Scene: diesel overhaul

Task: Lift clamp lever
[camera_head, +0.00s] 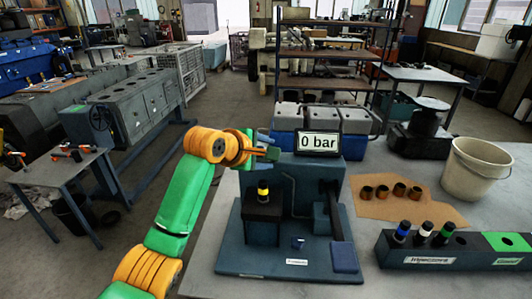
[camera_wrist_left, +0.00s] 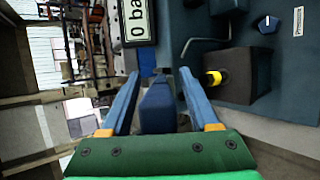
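My left gripper (camera_head: 268,153) is at the upper left corner of the dark blue test stand (camera_head: 232,248). In the left wrist view its two blue fingers (camera_wrist_left: 158,78) are spread apart. A dark blue bar-shaped handle (camera_wrist_left: 157,108), apparently the clamp lever, lies between them, with gaps on both sides. In the head view the handle is mostly hidden by the gripper. Below the gripper, an injector with a yellow band (camera_head: 263,190) stands upright in a dark block (camera_head: 262,225); the band also shows in the left wrist view (camera_wrist_left: 214,78). My right gripper is out of view.
A display (camera_head: 317,143) on the stand reads 0 bar. A second long lever (camera_head: 335,212) with a blue pad is at the stand's right. A rack (camera_head: 425,250) with several injectors, copper-coloured rings on brown paper (camera_head: 430,210) and a white bucket (camera_head: 476,170) are to the right.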

